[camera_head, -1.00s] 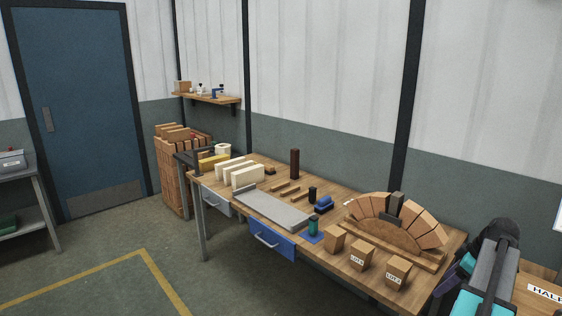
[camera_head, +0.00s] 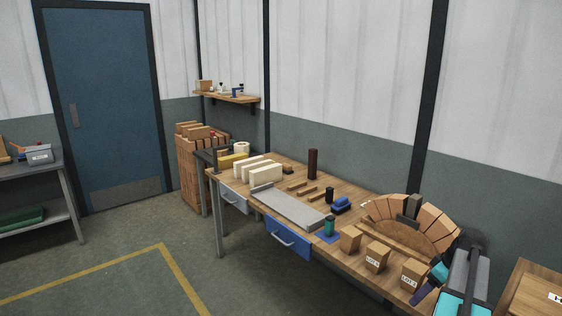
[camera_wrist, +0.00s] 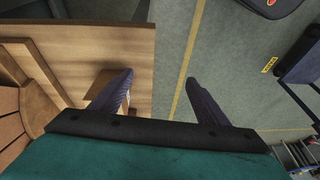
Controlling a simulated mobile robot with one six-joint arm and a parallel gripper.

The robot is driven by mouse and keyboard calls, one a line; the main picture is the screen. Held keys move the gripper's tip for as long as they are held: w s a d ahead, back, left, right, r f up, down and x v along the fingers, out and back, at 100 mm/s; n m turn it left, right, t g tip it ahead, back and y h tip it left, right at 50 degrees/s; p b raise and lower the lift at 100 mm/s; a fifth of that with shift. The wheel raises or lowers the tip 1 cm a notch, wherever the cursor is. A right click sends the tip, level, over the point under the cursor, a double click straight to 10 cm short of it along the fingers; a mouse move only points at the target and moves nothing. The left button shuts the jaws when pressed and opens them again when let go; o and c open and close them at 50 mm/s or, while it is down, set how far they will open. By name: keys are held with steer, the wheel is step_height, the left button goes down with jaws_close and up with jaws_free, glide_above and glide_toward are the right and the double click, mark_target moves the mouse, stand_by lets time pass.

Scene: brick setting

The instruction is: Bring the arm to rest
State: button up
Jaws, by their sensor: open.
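My gripper (camera_wrist: 160,98) is open and empty in the wrist view, its two dark purple fingers spread apart. The left finger shows over the workbench edge and a wooden block (camera_wrist: 98,85); the right finger shows over the floor. In the head view my teal and grey arm is at the lower right, beside the right end of the wooden workbench (camera_head: 283,172). One purple finger (camera_head: 424,296) shows there near the labelled blocks; the other is hidden. I cannot tell how far the fingers are from the bench.
Labelled blocks (camera_head: 377,256) line the front edge. A grey tray (camera_head: 286,208) lies mid-bench. Another wooden surface (camera_head: 535,290) is at the right. The floor (camera_head: 110,255) at left is open.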

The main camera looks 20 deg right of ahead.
steer(key=w+a+f+m+g, duration=0.1)
steer(key=w+a+f, duration=0.3)
steer(key=a, duration=0.4)
steer(key=w+a+f, duration=0.4)
steer(key=a, duration=0.5)
steer(key=w+a+f+m+g, duration=0.1)
steer(key=w+a+f, duration=0.3)
steer(key=a, duration=0.4)
steer(key=s+a+f+h, duration=0.1)
steer(key=a+f, duration=0.3)
steer(key=a, duration=0.5)
steer(key=s+a+f+g, duration=0.1)
steer(key=a+f, duration=0.2)
steer(key=a, duration=0.6)
steer(key=a+f+h, duration=0.1)
steer(key=a+f, duration=0.3)
steer(key=a, duration=0.5)
steer(key=s+f+g, duration=0.3)
steer(key=s+f, duration=0.5)
steer(key=s, duration=0.5)
steer(key=s+f+g, duration=0.3)
steer(key=s+f, duration=0.6)
steer(key=s, duration=0.4)
steer(key=shift+s+f+m, duration=0.15)
steer(key=shift+f+m, duration=0.15)
